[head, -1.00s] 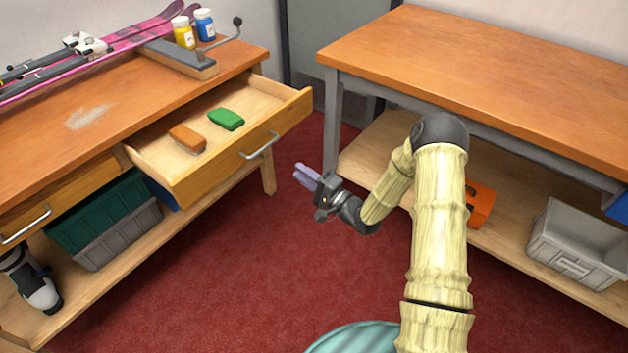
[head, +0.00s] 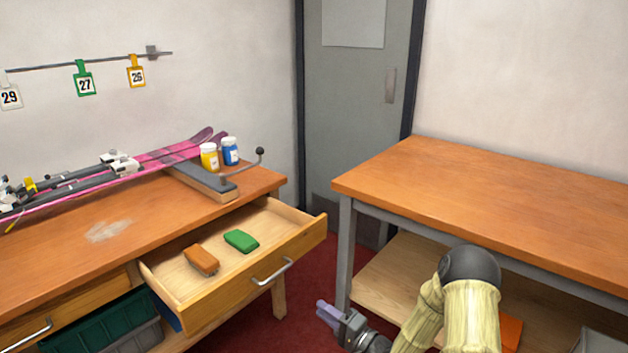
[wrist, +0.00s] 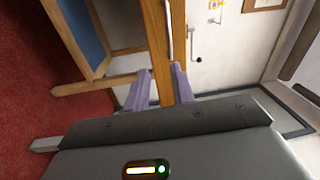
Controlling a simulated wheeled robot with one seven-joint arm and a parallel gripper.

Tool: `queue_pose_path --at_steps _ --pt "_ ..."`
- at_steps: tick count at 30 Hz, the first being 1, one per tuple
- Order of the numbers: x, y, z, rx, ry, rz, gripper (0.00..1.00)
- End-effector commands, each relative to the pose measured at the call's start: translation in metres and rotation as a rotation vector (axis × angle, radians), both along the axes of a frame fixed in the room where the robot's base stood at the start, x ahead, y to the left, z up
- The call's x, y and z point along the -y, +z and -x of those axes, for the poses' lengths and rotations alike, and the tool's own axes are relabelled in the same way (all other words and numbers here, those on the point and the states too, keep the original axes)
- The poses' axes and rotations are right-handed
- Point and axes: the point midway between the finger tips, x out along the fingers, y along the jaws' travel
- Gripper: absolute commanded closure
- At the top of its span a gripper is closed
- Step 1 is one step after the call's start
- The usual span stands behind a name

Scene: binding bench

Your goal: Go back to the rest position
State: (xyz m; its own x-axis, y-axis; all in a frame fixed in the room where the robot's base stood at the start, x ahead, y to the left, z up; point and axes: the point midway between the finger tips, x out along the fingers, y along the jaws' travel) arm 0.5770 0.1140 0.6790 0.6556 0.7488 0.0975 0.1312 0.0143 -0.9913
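My gripper (head: 326,311) is low in the head view, over the red floor between the two benches and to the right of the open drawer. In the wrist view its two purple fingers (wrist: 160,90) stand apart, with nothing held between them. The open drawer (head: 235,285) behind shows through the gap in part of the wrist view as a wooden edge, apart from the fingers. My arm is folded, with the elbow near the right bench.
The drawer holds an orange block (head: 201,260) and a green block (head: 241,241). Skis (head: 160,157), a yellow jar (head: 209,157) and a blue jar (head: 230,152) are on the left bench. The right bench top (head: 500,205) is bare. A grey door (head: 350,110) is behind.

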Motion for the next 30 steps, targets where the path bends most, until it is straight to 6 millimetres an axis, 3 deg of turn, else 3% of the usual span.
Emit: queue_pose_path --at_steps 7,14,20,24,30 --pt "0.013 0.004 -0.010 0.008 -0.075 0.500 0.76" --pt "0.049 0.016 0.005 -0.041 -0.110 0.953 0.76" --pt "0.085 0.036 0.042 -0.140 -0.089 1.268 0.76" --pt "0.105 0.053 0.082 -0.233 -0.037 1.430 0.76" --pt "0.119 0.073 0.145 -0.361 0.081 1.556 0.76"
